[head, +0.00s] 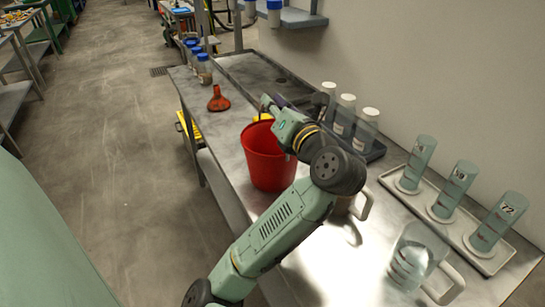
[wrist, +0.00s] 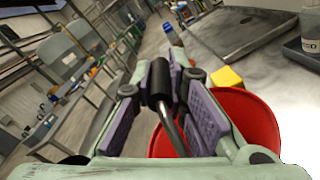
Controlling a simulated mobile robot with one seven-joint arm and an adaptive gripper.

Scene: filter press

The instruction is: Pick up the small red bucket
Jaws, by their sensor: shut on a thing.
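The small red bucket (head: 265,160) is upright at the steel table, partly behind my arm in the head view. Its red rim and wall (wrist: 258,115) also show in the wrist view. My gripper (wrist: 165,90) has its purple pads closed on the black grip (wrist: 160,82) of the bucket's wire handle, above the bucket's opening. In the head view my gripper (head: 270,104) is over the bucket's far rim, and its fingers are small there. I cannot tell whether the bucket's base touches the table.
An orange-red funnel (head: 218,99) and blue-capped bottles (head: 204,68) stand farther back. White-capped bottles (head: 345,115) stand in a dark tray at right. Clear cylinders (head: 450,190) stand on a pale tray, near a clear jug (head: 412,262). A yellow object (wrist: 226,78) is beside the bucket.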

